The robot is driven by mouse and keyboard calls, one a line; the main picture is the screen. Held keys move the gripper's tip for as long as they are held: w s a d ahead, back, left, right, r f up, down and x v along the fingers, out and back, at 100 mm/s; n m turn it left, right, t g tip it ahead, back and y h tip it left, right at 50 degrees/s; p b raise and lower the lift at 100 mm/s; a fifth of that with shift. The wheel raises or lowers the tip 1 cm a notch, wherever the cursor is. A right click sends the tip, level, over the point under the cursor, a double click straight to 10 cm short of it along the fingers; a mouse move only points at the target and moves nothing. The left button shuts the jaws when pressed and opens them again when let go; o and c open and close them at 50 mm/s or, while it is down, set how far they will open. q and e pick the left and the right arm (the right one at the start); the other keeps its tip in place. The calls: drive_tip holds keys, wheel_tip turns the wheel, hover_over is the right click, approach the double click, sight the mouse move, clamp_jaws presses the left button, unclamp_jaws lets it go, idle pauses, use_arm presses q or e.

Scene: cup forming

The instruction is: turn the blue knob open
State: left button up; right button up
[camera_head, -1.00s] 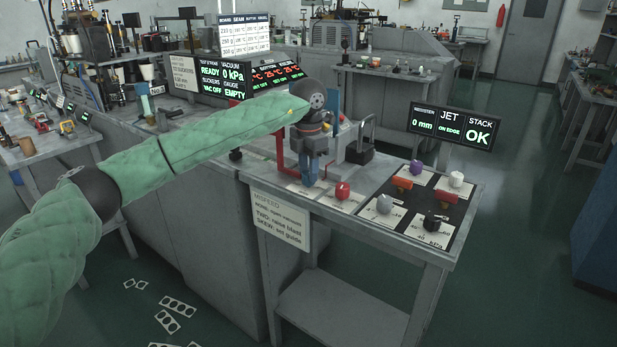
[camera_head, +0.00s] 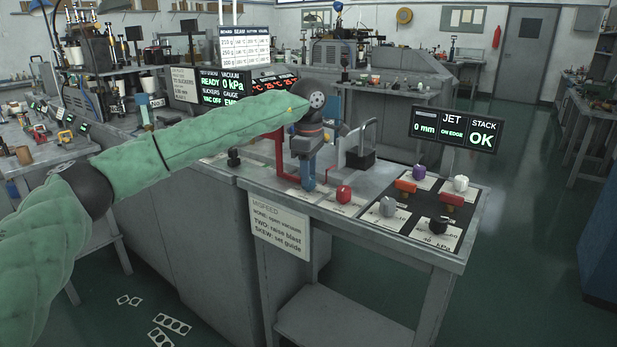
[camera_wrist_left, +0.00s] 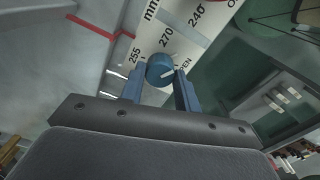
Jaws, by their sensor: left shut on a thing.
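The blue knob (camera_wrist_left: 159,69) sits on a white label plate (camera_wrist_left: 178,32) printed with numbers and a partly hidden word ending in "PEN". A pale mark on the knob's face points toward the right side, near that word. My left gripper (camera_wrist_left: 160,78) has one blue finger on each side of the knob and is shut on it. In the head view my left gripper (camera_head: 307,172) points down onto the knob at the left part of the bench front, and its fingers mostly hide the knob. My right gripper is not in view.
A red knob (camera_head: 344,194) stands just right of my gripper. Grey (camera_head: 388,206), black (camera_head: 438,225), purple (camera_head: 418,172) and white (camera_head: 460,183) knobs stand further right, with orange and red levers among them. A dark handled block (camera_head: 360,158) stands behind.

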use_arm(q)
drive_tip(key=m+b, duration=0.1)
drive_tip(key=m, duration=0.3)
drive_tip(key=shift+w+r+m, duration=0.1)
drive_tip(key=shift+m, duration=2)
drive_tip(key=shift+r, duration=0.1)
drive_tip(key=o, duration=1)
drive_tip(key=shift+r+b, duration=0.4)
drive_tip(key=shift+r, duration=3.35)
